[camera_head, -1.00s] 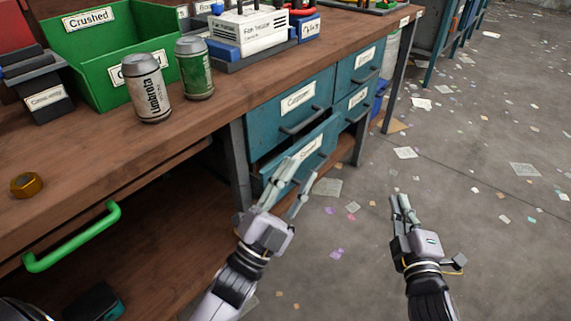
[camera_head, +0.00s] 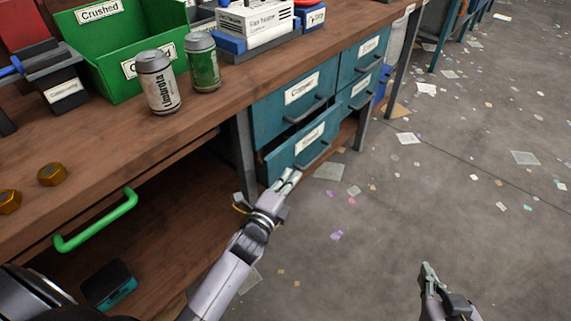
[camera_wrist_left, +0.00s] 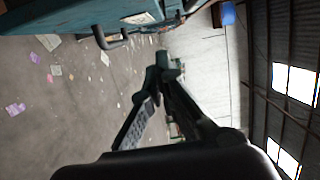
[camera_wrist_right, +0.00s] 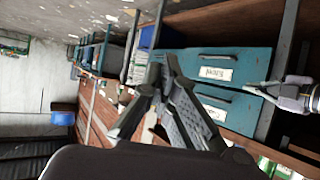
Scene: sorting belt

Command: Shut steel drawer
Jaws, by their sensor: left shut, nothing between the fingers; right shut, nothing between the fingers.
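The lower left blue drawer (camera_head: 287,160) stands partly out from the bench, its front forward of the drawer above; its label is too blurred to read surely as steel. A dark bar handle (camera_head: 314,155) is on its front. My left gripper (camera_head: 291,177) is shut and empty, just in front of and below this drawer in the head view; contact cannot be told. Its fingers (camera_wrist_left: 165,68) also show in the left wrist view. My right gripper (camera_head: 428,270) is shut and empty over open floor, to the right; the right wrist view shows its fingers (camera_wrist_right: 163,80) before the blue drawers.
The upper left drawer (camera_head: 270,112) and the right-hand drawers look flush. Two cans, a silver one (camera_head: 157,85) and a green one (camera_head: 204,65), stand on the bench by a green bin (camera_head: 125,85). A bench leg (camera_head: 245,150) is left of the drawers. The floor is littered with paper scraps.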

